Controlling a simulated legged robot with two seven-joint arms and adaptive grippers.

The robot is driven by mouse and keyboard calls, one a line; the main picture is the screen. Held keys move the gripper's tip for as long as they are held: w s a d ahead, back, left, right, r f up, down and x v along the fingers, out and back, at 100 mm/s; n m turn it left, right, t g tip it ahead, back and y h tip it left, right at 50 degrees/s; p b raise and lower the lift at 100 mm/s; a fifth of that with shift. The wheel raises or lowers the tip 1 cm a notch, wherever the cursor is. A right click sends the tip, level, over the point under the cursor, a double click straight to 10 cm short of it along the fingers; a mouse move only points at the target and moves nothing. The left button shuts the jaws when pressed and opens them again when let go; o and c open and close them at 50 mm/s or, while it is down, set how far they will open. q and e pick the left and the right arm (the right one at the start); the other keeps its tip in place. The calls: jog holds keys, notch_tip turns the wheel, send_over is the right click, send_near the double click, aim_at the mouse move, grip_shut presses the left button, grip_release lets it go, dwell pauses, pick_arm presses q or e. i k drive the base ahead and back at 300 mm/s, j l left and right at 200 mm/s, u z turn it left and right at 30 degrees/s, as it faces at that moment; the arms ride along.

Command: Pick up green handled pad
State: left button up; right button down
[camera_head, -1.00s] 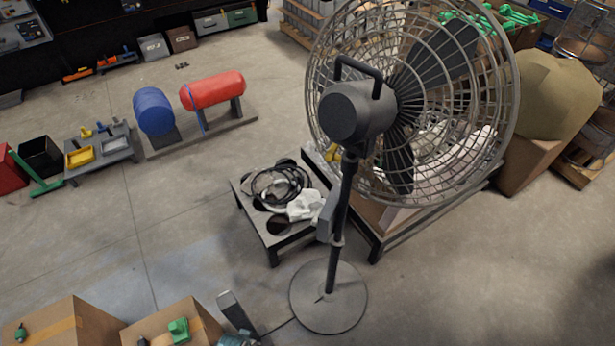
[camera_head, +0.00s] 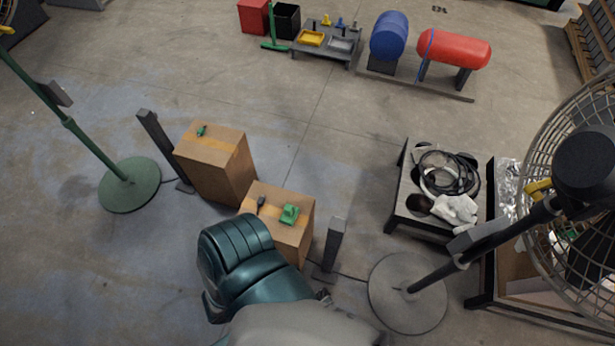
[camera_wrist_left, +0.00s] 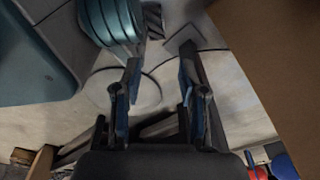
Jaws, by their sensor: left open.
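The green handled pad (camera_head: 289,214), a small green block with a raised grip, lies on top of the nearer cardboard box (camera_head: 296,236) in the head view. A small dark item (camera_head: 261,202) lies on the same box, to its left. In the left wrist view my left gripper (camera_wrist_left: 160,62) is open, with nothing between its blue-lined fingers. A brown box side (camera_wrist_left: 272,45) fills the upper right of that view; the pad cannot be made out there. In the head view, my teal and grey body parts cover the area below the box. My right gripper is not in view.
A second cardboard box (camera_head: 208,167) holds a small green item (camera_head: 201,131). Dark posts (camera_head: 335,245) (camera_head: 163,145) stand beside the boxes. A pedestal fan (camera_head: 408,293) and a low cable table (camera_head: 408,163) are at right.

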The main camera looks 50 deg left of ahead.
aim_at(288, 217)
jog(key=u, duration=2.05)
jog(key=z, duration=2.05)
jog(key=u, duration=1.95)
jog(key=j+u, duration=0.15)
